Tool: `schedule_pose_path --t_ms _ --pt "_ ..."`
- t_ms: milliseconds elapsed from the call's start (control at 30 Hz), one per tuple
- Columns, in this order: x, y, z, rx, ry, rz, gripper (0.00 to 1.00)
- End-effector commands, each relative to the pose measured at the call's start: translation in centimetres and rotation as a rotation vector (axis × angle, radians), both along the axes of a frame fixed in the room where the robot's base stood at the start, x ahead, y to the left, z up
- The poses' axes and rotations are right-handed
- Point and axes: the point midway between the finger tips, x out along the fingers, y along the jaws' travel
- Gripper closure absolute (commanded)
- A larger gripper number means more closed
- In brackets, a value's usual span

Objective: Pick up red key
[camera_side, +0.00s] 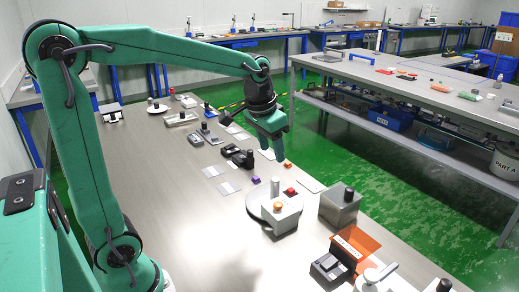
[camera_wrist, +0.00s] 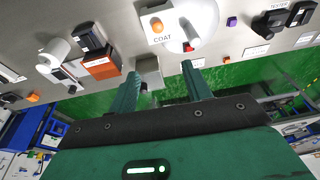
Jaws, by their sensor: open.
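In the wrist view the red key (camera_wrist: 189,47) shows just beyond the tip of the right-hand finger, at the plate's edge. My gripper (camera_side: 279,152) hangs above the bench, farther back than the red key and apart from it. In the wrist view my gripper (camera_wrist: 161,82) has its two green fingers spread with nothing held between them.
A purple key (camera_side: 256,180) lies left, and an orange key (camera_side: 288,163) lies behind. Green floor borders the bench.

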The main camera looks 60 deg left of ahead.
Motion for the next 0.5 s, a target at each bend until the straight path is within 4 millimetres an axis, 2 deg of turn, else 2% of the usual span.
schedule_pose_path --t_ms 100,367,500 --pt "2.3 1.0 -1.2 0.0 0.035 0.001 0.51" --pt "6.9 3.1 -4.3 -0.004 0.103 0.002 0.51" --pt "9.2 4.4 -6.4 -0.008 0.139 0.002 0.51"
